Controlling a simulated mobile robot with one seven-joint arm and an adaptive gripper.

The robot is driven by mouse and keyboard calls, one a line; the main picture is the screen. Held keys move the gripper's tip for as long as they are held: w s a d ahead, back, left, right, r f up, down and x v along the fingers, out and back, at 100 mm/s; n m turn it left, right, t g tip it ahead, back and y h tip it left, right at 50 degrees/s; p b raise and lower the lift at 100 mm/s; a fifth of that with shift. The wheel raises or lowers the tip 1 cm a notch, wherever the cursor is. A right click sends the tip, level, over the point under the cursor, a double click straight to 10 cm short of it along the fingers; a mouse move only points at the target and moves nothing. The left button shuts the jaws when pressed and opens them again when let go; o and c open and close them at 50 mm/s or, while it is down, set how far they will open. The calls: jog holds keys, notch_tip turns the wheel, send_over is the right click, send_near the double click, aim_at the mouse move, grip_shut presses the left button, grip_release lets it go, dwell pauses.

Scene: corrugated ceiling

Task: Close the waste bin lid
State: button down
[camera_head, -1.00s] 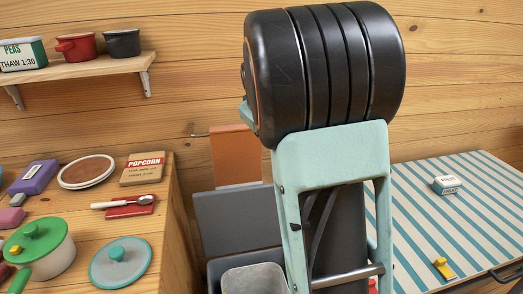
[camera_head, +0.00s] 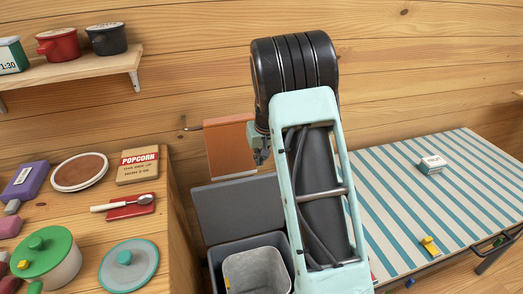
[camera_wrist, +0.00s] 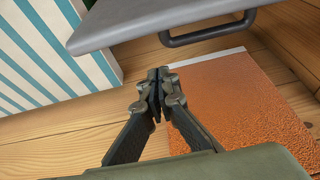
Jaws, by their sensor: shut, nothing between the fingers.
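The waste bin (camera_head: 215,262) stands at the bottom centre of the head view, partly hidden by my arm. Its grey lid (camera_head: 238,208) is open, standing raised at the back. A light grey inner bucket (camera_head: 240,268) sits inside the bin. In the wrist view, a grey panel (camera_wrist: 130,20) with a dark handle (camera_wrist: 210,32) looks like the lid and lies beyond my fingertips. My gripper (camera_wrist: 160,85) is shut and empty, apart from that panel. In the head view my gripper (camera_head: 261,152) shows only partly, above the lid's upper right, beside the orange panel.
An orange panel (camera_head: 229,150) is on the wooden wall behind the lid; it also shows in the wrist view (camera_wrist: 245,100). A wooden counter with a green-lidded pot (camera_head: 48,255) stands left. A striped table (camera_head: 400,185) with a small box (camera_head: 432,164) stands right.

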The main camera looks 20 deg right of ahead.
jog(key=shift+s+f, duration=0.2)
jog(key=shift+s, duration=1.75)
jog(key=shift+f, duration=0.15)
